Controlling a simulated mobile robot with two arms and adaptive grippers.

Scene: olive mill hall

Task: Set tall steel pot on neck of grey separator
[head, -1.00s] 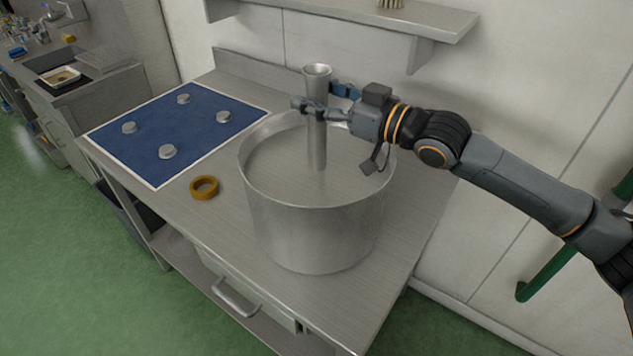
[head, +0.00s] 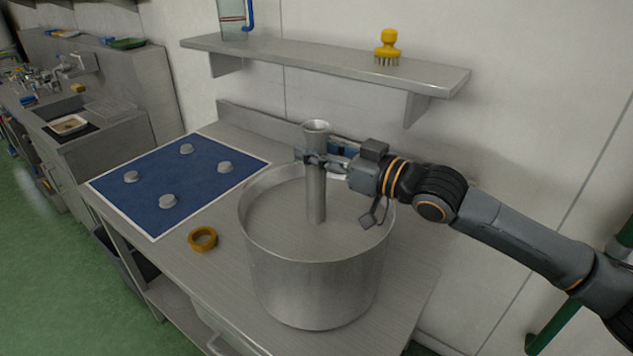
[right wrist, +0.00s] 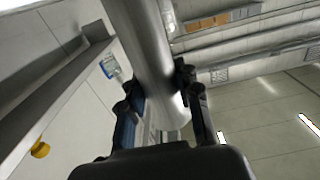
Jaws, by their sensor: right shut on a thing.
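A wide, deep steel pot (head: 312,292) with an open top stands on the metal bench in the head view. A slim upright steel tube (head: 316,197) with a flared rim rises from inside it, near its middle. I cannot tell whether its lower end touches or joins the vessel. My right gripper (head: 313,158) is shut around the tube just below the flare, above the vessel's rim. In the right wrist view the tube (right wrist: 141,38) runs between the fingers. I cannot make out a separate grey separator. My left gripper is out of view.
A brown ring (head: 203,239) lies on the bench left of the vessel. A blue mat (head: 139,206) with several grey knobs lies beyond it. A wall shelf (head: 330,68) with a yellow brush (head: 388,44) hangs above, behind my arm.

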